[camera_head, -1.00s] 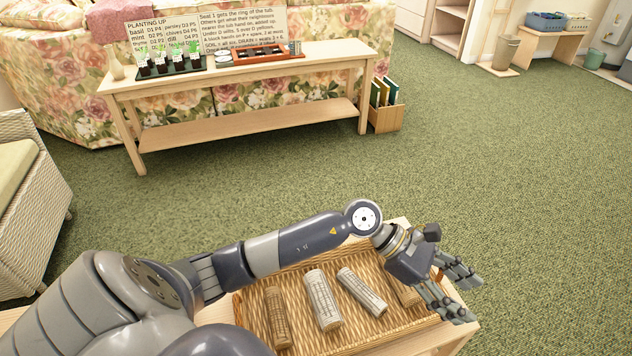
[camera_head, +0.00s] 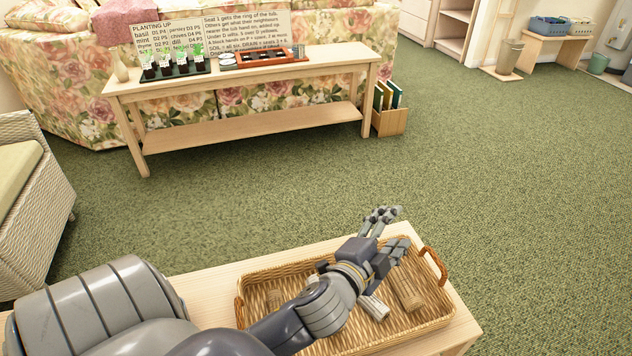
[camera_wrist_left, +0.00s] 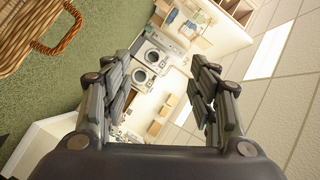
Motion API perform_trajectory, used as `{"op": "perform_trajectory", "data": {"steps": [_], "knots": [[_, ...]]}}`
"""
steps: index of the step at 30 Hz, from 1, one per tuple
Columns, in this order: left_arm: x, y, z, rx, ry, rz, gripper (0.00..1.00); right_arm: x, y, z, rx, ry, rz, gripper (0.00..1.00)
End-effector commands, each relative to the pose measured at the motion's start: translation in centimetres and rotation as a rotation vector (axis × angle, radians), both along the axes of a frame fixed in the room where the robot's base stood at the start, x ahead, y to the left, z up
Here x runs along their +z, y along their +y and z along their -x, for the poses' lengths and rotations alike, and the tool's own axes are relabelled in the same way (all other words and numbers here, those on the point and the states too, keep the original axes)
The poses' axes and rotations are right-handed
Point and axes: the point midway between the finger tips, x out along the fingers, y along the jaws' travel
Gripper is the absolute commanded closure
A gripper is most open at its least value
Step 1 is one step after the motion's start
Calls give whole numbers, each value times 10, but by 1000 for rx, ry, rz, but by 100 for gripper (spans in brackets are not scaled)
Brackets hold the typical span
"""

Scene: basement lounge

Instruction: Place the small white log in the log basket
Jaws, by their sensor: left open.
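The wicker log basket (camera_head: 432,318) sits on a light wooden table. The small white log (camera_head: 373,306) lies inside it, partly covered by my left wrist and forearm. A tan log (camera_head: 411,294) lies to its right, and part of a brown log (camera_head: 274,299) shows at the left. A wider pale log is mostly hidden behind my arm. My left gripper (camera_head: 391,235) is open and empty over the basket's far edge, above the logs. In the left wrist view its fingers (camera_wrist_left: 158,75) are spread with nothing between them. My right gripper is not seen.
The basket's right handle (camera_head: 434,262) stands up near the gripper. Beyond is open green carpet (camera_head: 270,205). A console table (camera_head: 250,120) with plant pots and cards stands in front of a floral sofa. A wicker chair (camera_head: 30,205) is at left.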

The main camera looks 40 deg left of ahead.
Motion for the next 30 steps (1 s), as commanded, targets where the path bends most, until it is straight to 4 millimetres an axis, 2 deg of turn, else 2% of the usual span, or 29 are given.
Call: {"op": "perform_trajectory", "data": {"steps": [1,4,9,12,16,18,21,30], "knots": [[-22,7,14,50,88,88,46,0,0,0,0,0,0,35],[-64,16,48,154,272,258,46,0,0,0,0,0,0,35],[-126,13,124,323,594,509,46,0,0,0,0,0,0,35],[-149,4,168,404,760,618,46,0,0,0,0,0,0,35],[-163,-7,212,476,916,704,46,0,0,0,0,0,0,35],[-166,-11,227,499,968,729,46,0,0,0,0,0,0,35],[-168,-15,237,514,1005,745,46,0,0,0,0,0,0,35],[-169,-15,238,516,1009,746,46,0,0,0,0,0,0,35]]}}
